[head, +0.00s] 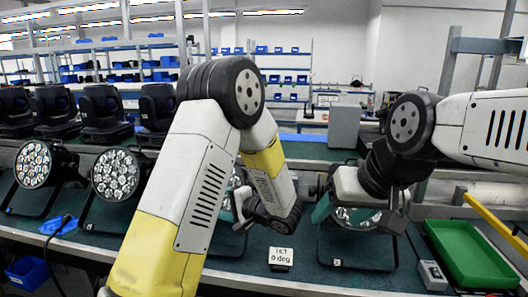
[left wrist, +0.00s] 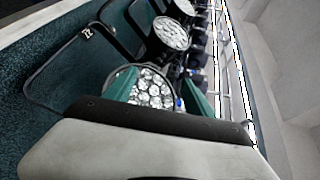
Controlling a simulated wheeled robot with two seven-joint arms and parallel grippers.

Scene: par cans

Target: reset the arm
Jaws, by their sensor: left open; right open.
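My right gripper (head: 357,212) is open, with its fingers apart in front of a par can (head: 352,222) at centre right. They partly hide this can; contact cannot be told. My left arm folds down across the middle of the head view, and its gripper (head: 240,222) is partly hidden beside another par can (head: 236,178). In the left wrist view the left gripper (left wrist: 160,90) is open, its green fingers on either side of a par can's lens face (left wrist: 152,92); nothing is seen held. Two more par cans (head: 33,165) (head: 115,175) stand at the left on the bench.
A tilt sign reading 0 deg (head: 281,257) stands at the bench's front. A green tray (head: 470,258) and a small grey box (head: 432,276) are at the right. Dark lamp heads (head: 104,112) line the back. A blue bin (head: 27,273) is at lower left.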

